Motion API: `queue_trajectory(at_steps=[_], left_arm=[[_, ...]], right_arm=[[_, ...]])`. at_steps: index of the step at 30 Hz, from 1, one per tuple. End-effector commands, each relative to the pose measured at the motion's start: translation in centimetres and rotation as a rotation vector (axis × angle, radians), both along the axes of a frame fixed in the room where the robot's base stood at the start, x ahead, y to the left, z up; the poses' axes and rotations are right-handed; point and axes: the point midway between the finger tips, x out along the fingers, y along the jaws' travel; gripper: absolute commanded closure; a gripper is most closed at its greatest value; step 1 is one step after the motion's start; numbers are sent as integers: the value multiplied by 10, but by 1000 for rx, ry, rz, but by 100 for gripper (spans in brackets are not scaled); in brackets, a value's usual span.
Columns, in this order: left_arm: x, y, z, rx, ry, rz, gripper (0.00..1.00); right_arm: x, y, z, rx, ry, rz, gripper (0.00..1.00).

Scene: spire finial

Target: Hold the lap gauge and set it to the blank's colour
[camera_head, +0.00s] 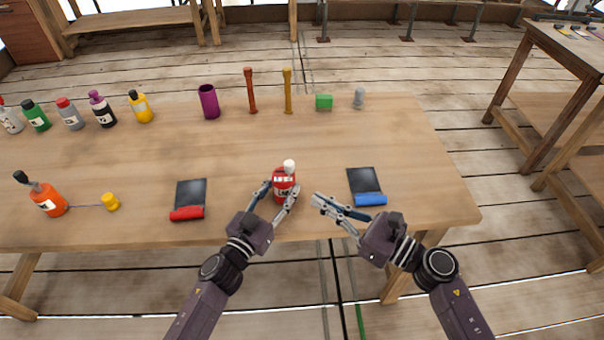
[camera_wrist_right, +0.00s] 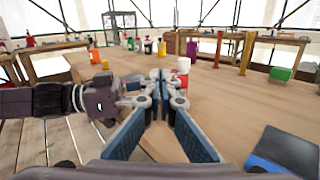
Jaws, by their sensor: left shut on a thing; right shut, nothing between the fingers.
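A red bottle-like object (camera_head: 284,186) with a white top and a pale label stands upright near the table's front edge. My left gripper (camera_head: 280,194) is shut on it, with a finger on either side. It also shows, partly hidden, in the right wrist view (camera_wrist_right: 183,70). I cannot tell from its look whether it is the lap gauge. My right gripper (camera_head: 322,203) is shut and empty, to the right of the red object and apart from it. A green block (camera_head: 324,102) lies at the back; I cannot tell which thing is the blank.
Dark pads with a red roll (camera_head: 187,213) and a blue roll (camera_head: 370,199) flank my grippers. A purple cup (camera_head: 209,101), red stick (camera_head: 251,91), yellow stick (camera_head: 288,91) and grey piece (camera_head: 359,98) stand behind. Several bottles (camera_head: 72,114) and an orange bottle (camera_head: 47,199) are left.

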Motion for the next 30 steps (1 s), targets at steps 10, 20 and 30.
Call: queue_trajectory(at_steps=[10,20,30], left_arm=[[0,0,0,0,0,0,87],[0,0,0,0,0,0,87],[0,0,0,0,0,0,87]], right_arm=[[-11,-52,-9,-82,-32,-140,100],[28,-19,-8,-80,-37,-139,100],[77,25,-8,-79,-34,-140,100]])
